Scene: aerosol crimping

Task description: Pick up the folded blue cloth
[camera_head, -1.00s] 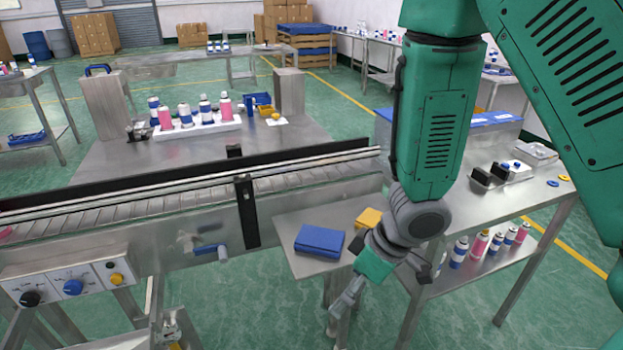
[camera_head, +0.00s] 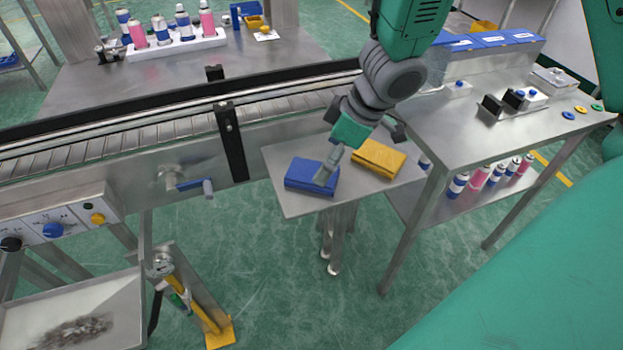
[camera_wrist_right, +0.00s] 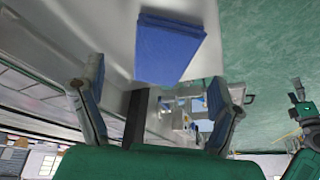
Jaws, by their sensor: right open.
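The folded blue cloth (camera_head: 305,175) lies flat on a small steel side table (camera_head: 293,207), left of a folded yellow cloth (camera_head: 378,157). My right gripper (camera_head: 326,172) is over the blue cloth's right part in the head view, pointing down. I cannot tell there whether it touches the cloth. In the right wrist view the right gripper (camera_wrist_right: 158,80) has its two fingers spread wide with nothing between them. The blue cloth (camera_wrist_right: 168,48) shows beyond the fingertips in that view. My left gripper is not clearly in view.
A conveyor (camera_head: 170,125) with a black rail runs behind and left of the side table. A taller steel bench (camera_head: 450,125) stands close on the right, with cans on its lower shelf. A control panel (camera_head: 60,222) is at the left. Green floor lies open in front.

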